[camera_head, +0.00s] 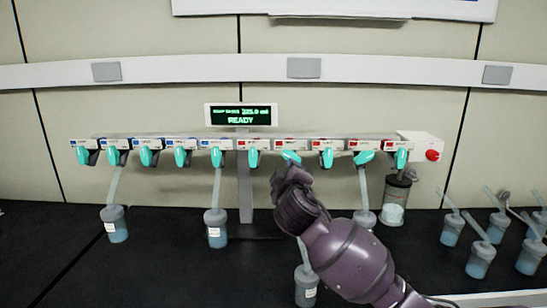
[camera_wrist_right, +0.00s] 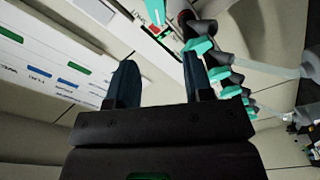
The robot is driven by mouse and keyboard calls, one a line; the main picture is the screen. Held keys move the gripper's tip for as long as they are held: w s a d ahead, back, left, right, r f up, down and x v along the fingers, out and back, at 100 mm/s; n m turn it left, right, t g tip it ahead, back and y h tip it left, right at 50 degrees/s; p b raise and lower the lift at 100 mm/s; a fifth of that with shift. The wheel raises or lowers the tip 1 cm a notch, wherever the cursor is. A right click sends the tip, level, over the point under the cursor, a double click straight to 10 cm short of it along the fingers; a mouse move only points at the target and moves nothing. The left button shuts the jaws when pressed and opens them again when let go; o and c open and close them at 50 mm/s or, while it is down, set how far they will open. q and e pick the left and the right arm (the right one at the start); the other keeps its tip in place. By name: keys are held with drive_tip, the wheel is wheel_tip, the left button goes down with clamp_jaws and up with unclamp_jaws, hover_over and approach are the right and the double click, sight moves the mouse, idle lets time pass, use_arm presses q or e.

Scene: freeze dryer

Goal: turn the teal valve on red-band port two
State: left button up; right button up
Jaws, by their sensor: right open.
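The manifold (camera_head: 228,139) carries a row of teal valves, blue-band ports on the left and red-band ports on the right. The teal valve on red-band port two (camera_head: 290,156) shows just above my right gripper (camera_head: 287,178); its handle looks tilted sideways, and its lower part is hidden by the gripper. In the right wrist view my right gripper (camera_wrist_right: 160,80) is open with nothing between its fingers. One teal piece (camera_wrist_right: 155,10) lies beyond the gap and a teal valve (camera_wrist_right: 198,45) is beside the right finger; I cannot tell which port each belongs to. My left gripper is out of view.
Flasks hang under some ports, such as one at the far left (camera_head: 114,224) and one right of my arm (camera_head: 365,217). Another flask (camera_head: 306,286) is beside my forearm. Several loose flasks (camera_head: 480,260) stand at the right. The display (camera_head: 241,115) reads READY.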

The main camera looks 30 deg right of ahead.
drive_tip(key=w+d+g+h, duration=0.1)
drive_tip(key=w+d, duration=0.5)
drive_tip(key=w, duration=0.2)
drive_tip(key=shift+w+d+f+m+p, duration=0.25)
drive_tip(key=shift+m+p, duration=0.05)
drive_tip(key=shift+p, duration=0.15)
clamp_jaws()
